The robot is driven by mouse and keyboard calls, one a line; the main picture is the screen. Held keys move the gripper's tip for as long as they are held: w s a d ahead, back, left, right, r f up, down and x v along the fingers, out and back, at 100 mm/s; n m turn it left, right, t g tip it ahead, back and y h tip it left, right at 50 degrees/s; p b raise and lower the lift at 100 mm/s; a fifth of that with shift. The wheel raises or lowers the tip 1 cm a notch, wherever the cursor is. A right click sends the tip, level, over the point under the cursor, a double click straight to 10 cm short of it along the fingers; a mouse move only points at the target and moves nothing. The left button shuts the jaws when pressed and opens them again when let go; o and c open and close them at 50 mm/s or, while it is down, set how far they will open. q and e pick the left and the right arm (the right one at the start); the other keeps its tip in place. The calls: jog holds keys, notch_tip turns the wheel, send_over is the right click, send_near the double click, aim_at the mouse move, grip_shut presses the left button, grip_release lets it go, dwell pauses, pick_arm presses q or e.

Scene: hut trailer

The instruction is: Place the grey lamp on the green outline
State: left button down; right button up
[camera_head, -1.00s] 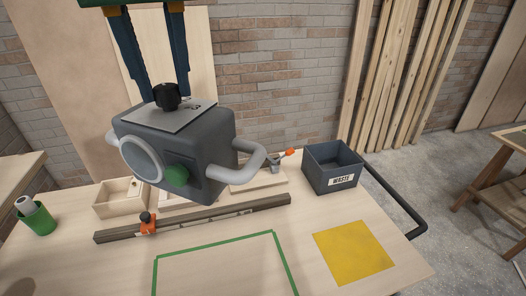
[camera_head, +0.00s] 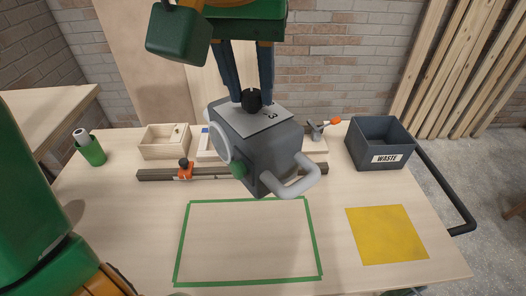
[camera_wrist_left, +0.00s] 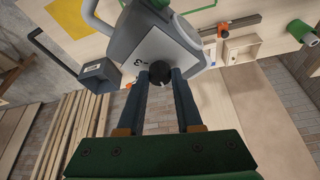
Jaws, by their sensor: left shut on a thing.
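The grey lamp (camera_head: 270,152) is a boxy grey body with a round lens, a green knob, pale side handles and a black top knob. My left gripper (camera_head: 251,98) is shut on its black top knob and holds it in the air over the table, behind and partly across the far edge of the green outline in the picture. The lamp also shows in the left wrist view (camera_wrist_left: 150,45), between the fingers (camera_wrist_left: 160,75). The green outline (camera_head: 180,240) is a rectangle on the table front, empty inside. My right gripper is not in view.
A dark waste bin (camera_head: 380,146) stands at the back right, with a yellow square (camera_head: 388,235) in front of it. A wooden box (camera_head: 165,142), a dark rail with an orange clamp (camera_head: 184,170) and a green cup (camera_head: 92,153) are at the back left.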

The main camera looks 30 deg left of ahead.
aim_at(247, 148)
pick_arm(q)
jog(key=f+m+b, duration=0.1)
jog(key=f, duration=0.1)
jog(key=s+f+m+h+b, duration=0.1)
jog(key=f, duration=0.2)
jog(key=s+f+m+b, duration=0.1)
jog(key=f, duration=0.2)
jog(key=shift+d+m+h, duration=0.2)
jog(key=shift+m+h, duration=0.1)
jog(key=shift+m, duration=0.1)
jog(key=s+a+f+m+b, duration=0.1)
jog(key=s+a+f+b, duration=0.15)
jog(key=f, duration=0.25)
jog(key=s+a+f+m+h+b, duration=0.1)
jog(key=a+f+b, duration=0.2)
jog(key=f, duration=0.2)
jog(key=s+a+f+m+b, duration=0.1)
jog(key=s+a+f+b, duration=0.1)
jog(key=f, duration=0.2)
jog(key=w+d+f+b, duration=0.3)
jog(key=w+f, duration=1)
jog(key=shift+w+d, duration=0.4)
jog(key=shift+f, duration=0.15)
